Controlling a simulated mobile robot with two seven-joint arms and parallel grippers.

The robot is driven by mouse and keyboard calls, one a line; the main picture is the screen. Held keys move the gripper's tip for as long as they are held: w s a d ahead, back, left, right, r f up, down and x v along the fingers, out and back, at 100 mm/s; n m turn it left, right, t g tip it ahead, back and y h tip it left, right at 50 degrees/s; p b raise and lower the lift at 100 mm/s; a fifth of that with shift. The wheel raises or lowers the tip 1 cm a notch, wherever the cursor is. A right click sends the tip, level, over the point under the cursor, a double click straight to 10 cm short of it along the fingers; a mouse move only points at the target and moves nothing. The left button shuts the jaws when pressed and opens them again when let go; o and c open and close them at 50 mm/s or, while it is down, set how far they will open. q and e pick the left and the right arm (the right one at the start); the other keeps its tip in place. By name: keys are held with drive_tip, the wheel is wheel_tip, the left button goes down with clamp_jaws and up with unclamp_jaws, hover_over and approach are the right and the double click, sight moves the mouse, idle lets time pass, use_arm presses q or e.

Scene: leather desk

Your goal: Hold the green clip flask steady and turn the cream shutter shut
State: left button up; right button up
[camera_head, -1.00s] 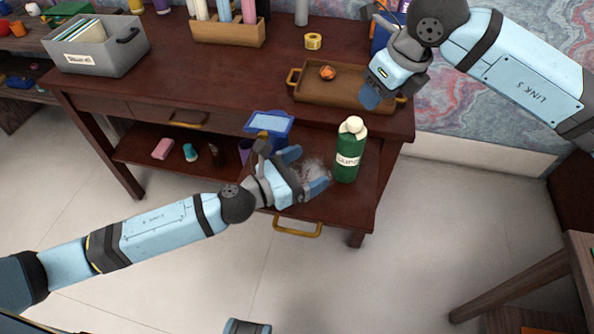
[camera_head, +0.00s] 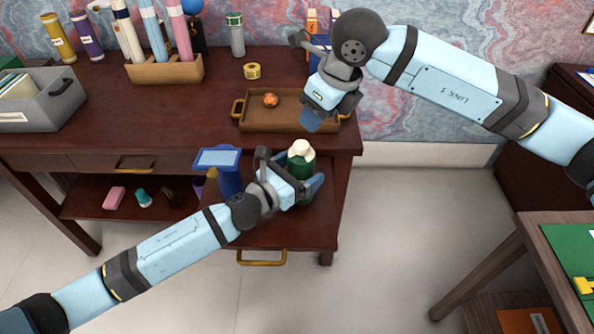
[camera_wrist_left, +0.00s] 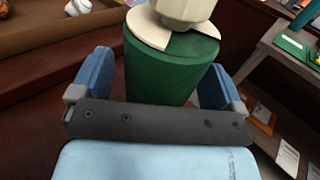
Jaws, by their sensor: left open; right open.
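The green clip flask (camera_head: 301,166) stands upright near the front right edge of the desk, with its lower part hidden behind my left gripper. The cream shutter (camera_head: 301,149) is on its top. In the left wrist view, the flask (camera_wrist_left: 158,75) stands between the two blue fingers, and the cream shutter (camera_wrist_left: 150,29) leaves part of the green top bare. My left gripper (camera_head: 307,186) is open around the flask, with gaps at the fingers in the wrist view. My right gripper (camera_head: 312,120) is open and empty, above the front of the brown tray and up from the flask.
Yellow tape (camera_head: 251,71) and a holder of rolls (camera_head: 165,72) are further back.

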sight(302, 144)
use_arm(q)
drive_tip(key=c, duration=0.9)
drive_tip(key=shift+c, duration=0.9)
use_arm(e)
drive_tip(key=shift+o, duration=1.6)
drive_tip(key=w+a+r+n+g+h, duration=0.1)
drive_tip(key=a+n+h, duration=0.1)
drive_tip(key=n, duration=0.9)
drive_tip(key=w+a+r+n+g+h, duration=0.1)
drive_tip(key=w+r+n, duration=0.1)
drive_tip(key=n, duration=0.8)
drive_tip(key=shift+n, duration=0.3)
drive_tip(key=f, duration=1.2)
drive_tip(key=shift+s+f, duration=0.1)
drive_tip(key=shift+s, duration=0.15)
